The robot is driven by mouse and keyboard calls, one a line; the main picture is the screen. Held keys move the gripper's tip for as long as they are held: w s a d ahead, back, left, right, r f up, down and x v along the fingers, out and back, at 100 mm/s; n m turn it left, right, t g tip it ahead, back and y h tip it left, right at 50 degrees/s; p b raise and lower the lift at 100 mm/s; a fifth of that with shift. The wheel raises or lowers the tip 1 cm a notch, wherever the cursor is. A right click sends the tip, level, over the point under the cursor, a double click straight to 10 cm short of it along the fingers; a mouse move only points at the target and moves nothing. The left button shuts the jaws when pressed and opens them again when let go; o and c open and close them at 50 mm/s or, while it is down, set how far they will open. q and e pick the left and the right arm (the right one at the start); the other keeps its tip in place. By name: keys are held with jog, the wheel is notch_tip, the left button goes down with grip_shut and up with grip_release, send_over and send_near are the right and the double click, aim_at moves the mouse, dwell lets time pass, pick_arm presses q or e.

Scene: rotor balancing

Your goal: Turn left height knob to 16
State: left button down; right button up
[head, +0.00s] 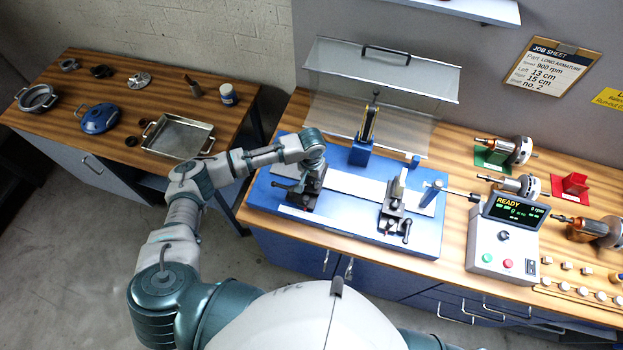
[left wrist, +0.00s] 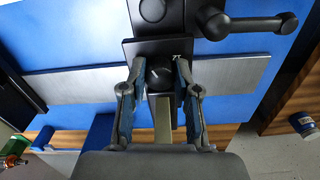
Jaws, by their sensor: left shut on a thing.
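The left support (head: 304,190), a black pedestal with a lever, stands on the left part of the blue balancing machine base (head: 345,222). Its round black height knob (left wrist: 160,80), with a white pointer line, shows in the left wrist view. My left gripper (left wrist: 158,66) has one finger on each side of this knob and is shut on it. In the head view my left gripper is over the left support, and my wrist hides the knob. My right gripper is out of view.
The right support (head: 396,212) stands on the same rail (head: 355,186). A clear raised guard (head: 382,72) is behind. The control box (head: 500,250) reads READY, 0 rpm. A job sheet (head: 552,72) reads Left 13 cm. Rotors (head: 520,185) lie at the right.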

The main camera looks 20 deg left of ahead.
aim_at(312, 181)
pick_arm(q)
jog(key=n, duration=0.3)
jog(key=shift+n, duration=1.6)
jog(key=shift+w, duration=0.1)
jog(key=c, duration=0.8)
grip_release()
jog(key=shift+c, duration=0.2)
notch_tip(312, 181, up, 12)
jog(key=shift+d+f, duration=0.1)
jog(key=shift+f, duration=0.05)
